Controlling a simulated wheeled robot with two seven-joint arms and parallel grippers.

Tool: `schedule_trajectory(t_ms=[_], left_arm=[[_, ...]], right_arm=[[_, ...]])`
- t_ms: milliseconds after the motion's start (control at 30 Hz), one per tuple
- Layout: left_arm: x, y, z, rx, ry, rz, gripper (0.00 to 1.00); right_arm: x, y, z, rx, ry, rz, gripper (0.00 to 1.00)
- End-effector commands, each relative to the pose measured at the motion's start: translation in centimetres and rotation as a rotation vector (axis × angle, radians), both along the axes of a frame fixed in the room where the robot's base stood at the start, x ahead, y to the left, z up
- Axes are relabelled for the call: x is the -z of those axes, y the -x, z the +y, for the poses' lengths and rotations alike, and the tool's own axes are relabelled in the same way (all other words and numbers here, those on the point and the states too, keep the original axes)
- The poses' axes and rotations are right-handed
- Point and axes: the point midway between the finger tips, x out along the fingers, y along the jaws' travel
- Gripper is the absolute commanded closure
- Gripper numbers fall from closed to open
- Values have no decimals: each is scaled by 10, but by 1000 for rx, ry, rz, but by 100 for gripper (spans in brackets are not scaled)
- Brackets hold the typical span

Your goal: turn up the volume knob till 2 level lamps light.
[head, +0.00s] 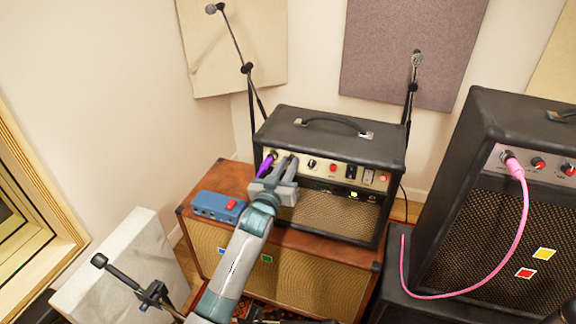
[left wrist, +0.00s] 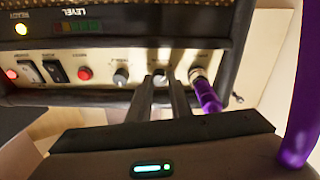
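A black amp (head: 330,140) stands on a brown cabinet, its pale control panel facing me. My left gripper (head: 285,168) is at the panel's left part, hiding what lies behind it. In the left wrist view, which shows the panel upside down, its two fingers (left wrist: 160,84) flank a small knob (left wrist: 160,76). I cannot tell whether they touch it, and its label is too blurred to read. Another knob (left wrist: 121,76) is beside it. The LEVEL lamp strip (left wrist: 77,27) looks dark, with no lamp clearly lit. My right gripper is not in view.
A purple plug (left wrist: 206,95) is in the jack close beside my fingers. A blue pedal (head: 217,207) lies on the brown cabinet. A larger amp (head: 500,220) with a pink cable stands right.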

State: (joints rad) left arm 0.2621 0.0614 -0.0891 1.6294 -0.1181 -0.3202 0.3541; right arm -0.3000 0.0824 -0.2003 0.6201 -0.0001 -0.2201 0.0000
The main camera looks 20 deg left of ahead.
Motion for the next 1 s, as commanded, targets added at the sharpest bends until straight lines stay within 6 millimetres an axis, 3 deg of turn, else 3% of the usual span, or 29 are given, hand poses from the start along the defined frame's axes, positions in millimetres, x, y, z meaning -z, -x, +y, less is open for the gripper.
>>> schedule_trajectory(t_ms=[467,1000], left_arm=[[-1,0,1,22,-111,-3,100],[-2,-1,3,105,-517,-17,100]], right_arm=[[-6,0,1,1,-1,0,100],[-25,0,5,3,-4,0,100]])
